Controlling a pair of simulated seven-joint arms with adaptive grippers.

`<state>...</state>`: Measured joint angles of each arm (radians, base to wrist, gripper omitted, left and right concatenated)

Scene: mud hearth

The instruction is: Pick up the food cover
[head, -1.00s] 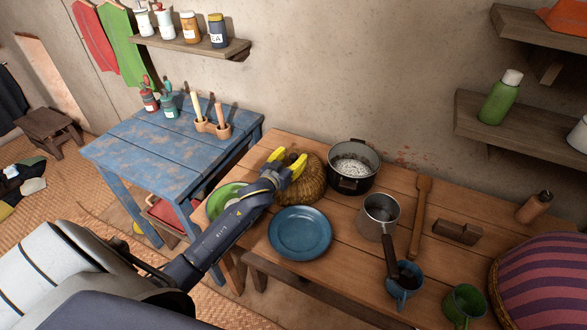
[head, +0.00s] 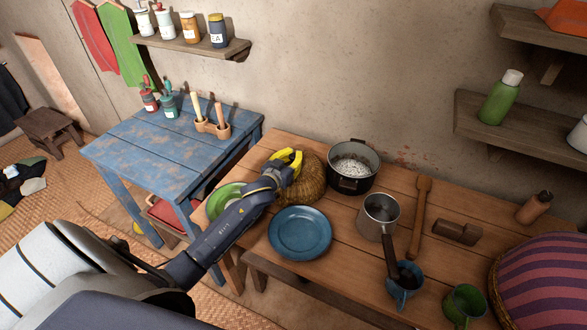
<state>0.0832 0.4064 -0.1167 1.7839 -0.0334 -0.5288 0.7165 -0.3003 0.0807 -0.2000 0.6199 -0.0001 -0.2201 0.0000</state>
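The food cover (head: 309,184) is a woven, straw-coloured dome on the left part of the wooden table, behind the blue plate. My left gripper (head: 291,158), with yellow fingers, is at the top of the dome. Its fingers are drawn close together, seemingly around the cover's top, which they hide. The cover still appears to rest on the table. My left arm hides its left side. My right gripper is not in view.
A dark pot (head: 352,168) stands close to the right of the cover. A blue plate (head: 300,232) lies in front, and a green plate (head: 226,197) is partly under my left arm. A metal saucepan (head: 379,216) stands further right. The wall is behind.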

